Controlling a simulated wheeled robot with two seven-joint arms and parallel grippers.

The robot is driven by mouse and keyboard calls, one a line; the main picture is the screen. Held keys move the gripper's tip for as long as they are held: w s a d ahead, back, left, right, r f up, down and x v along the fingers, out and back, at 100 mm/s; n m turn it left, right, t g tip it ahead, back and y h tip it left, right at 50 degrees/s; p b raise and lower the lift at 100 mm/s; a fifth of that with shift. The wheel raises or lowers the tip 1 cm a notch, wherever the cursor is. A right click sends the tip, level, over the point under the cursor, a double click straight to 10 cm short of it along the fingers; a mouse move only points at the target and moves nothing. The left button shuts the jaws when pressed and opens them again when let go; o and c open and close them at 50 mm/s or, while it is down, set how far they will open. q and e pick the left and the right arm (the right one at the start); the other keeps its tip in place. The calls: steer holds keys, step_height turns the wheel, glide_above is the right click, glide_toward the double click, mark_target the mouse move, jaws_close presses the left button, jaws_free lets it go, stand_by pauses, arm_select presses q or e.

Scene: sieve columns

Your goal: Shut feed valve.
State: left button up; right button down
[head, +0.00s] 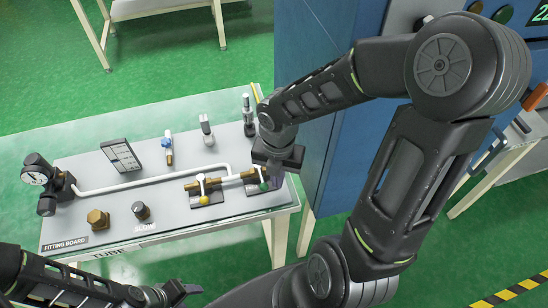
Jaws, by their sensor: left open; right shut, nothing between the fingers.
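The fitting board (120,225) is a grey panel on a table. A white tube (150,181) runs along it from a gauge (38,173) at the left to brass valve fittings at the right. One brass valve (203,184) has a white lever and a yellow mark below it. Another brass fitting (250,174) sits to its right, partly hidden by my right gripper (275,178). I cannot read which one is the feed valve. My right gripper is shut and empty, over the board's right end; contact cannot be told. My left gripper (186,291) is open and empty, below the table's front edge.
A brass hex fitting (97,219), a dark knob (141,211), a tilted scale plate (121,155) and several upright fittings stand on the board. A blue cabinet (310,50) rises behind my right arm. Green floor (150,75) lies open behind the table.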

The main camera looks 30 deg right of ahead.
step_height(320, 180, up, 8)
steer(key=p, duration=0.6)
steer(key=shift+p, duration=0.4)
stand_by(0.5)
